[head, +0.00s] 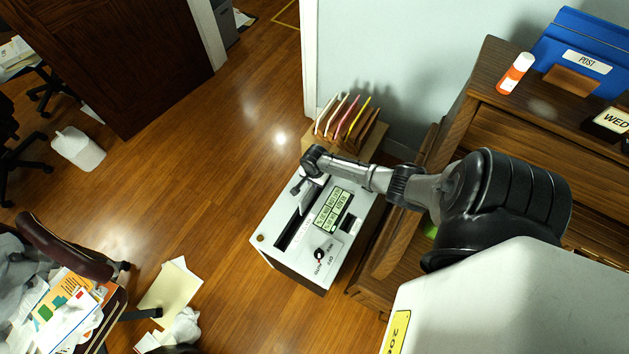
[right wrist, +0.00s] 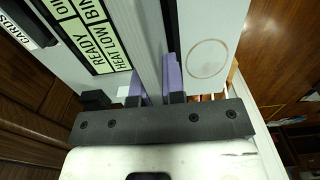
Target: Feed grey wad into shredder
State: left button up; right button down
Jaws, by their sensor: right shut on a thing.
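The shredder (head: 336,254) is a white box with a long dark slot in its top, a green display and a knob. My right gripper (head: 303,187) is over the far end of the slot, shut on a thin pale grey piece that I take as the grey wad (head: 311,196). The wad stands on edge at the slot; how deep it sits in it I cannot tell. In the right wrist view, the wad (right wrist: 151,55) is between the purple pads of my gripper (right wrist: 155,88), above the shredder top (right wrist: 205,25). My left gripper is not in view.
A wooden rack (head: 369,133) with colored folders stands behind the shredder. A wooden desk (head: 480,95) with a glue stick (head: 515,74) and a blue post box (head: 584,50) is at the right. Papers (head: 172,290) lie on the floor left of the shredder.

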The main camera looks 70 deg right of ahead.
jog(key=c, duration=1.1)
grip_release()
jog(key=shift+r+p, duration=1.9)
jog(key=shift+r, duration=5)
